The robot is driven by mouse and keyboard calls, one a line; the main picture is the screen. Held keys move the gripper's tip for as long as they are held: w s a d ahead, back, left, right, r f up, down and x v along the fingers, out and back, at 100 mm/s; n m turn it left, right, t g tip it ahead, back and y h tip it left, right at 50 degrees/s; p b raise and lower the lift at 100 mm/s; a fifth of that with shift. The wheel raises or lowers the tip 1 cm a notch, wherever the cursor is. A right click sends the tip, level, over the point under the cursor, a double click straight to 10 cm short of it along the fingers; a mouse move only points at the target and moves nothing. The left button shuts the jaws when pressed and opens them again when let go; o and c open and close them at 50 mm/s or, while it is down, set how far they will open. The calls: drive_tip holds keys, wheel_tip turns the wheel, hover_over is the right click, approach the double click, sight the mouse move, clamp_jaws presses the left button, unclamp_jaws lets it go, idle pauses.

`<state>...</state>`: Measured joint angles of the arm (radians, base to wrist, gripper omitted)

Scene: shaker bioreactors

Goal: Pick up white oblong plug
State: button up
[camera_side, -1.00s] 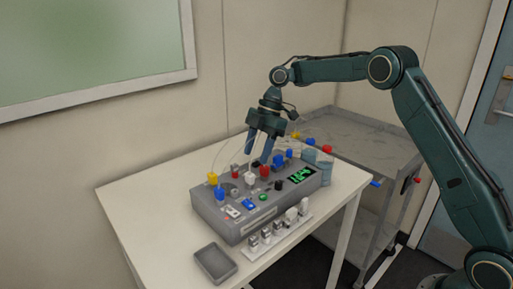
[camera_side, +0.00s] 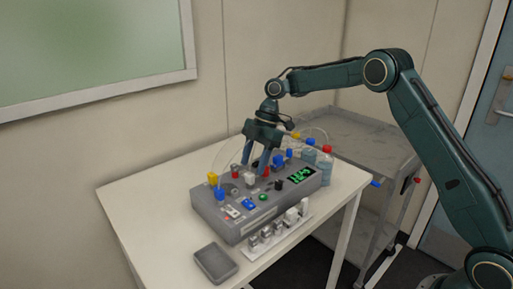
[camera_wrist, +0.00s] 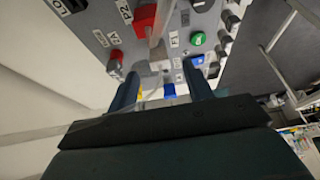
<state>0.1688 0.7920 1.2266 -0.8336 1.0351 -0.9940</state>
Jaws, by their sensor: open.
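A white plug (camera_side: 250,180) stands upright on top of the grey device in the side view. My gripper (camera_side: 256,167) points down over the device, just above and beside this plug, with its two blue-grey fingers apart and nothing visibly held. In the wrist view the gripper (camera_wrist: 160,70) is open, and a pale, partly see-through shape (camera_wrist: 150,75) lies between the fingers; I cannot tell whether it is the plug.
The grey device (camera_side: 240,232) carries red, blue, yellow and black plugs or knobs, a green button (camera_side: 263,197) and a lit display (camera_side: 302,175). Thin tubes arch above it. Bottles (camera_side: 326,163) stand behind right. A grey tray (camera_side: 215,263) lies in front. The table's left side is clear.

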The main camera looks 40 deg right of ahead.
sight(250, 174)
drive_tip(key=shift+x, duration=2.35)
drive_tip(key=c, duration=1.1)
